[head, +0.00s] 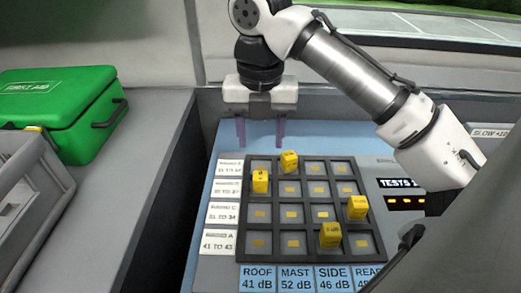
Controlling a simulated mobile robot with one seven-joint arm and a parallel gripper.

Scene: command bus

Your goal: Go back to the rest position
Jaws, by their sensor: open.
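My gripper (261,132) is open and empty, with its two purple fingers pointing down above the back left edge of a dark grid board (304,204). Several yellow blocks stand in the board's cells: one at the back (289,161), one at the left (260,181), one at the right (357,208) and one at the front (330,235). The other cells show small flat yellow marks. No block is between the fingers.
White label cards (223,215) line the board's left side, and blue labels (296,278) line its front. A display panel (405,201) is at right. A green first aid box (58,110) and a grey crate (30,195) stand on the left counter.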

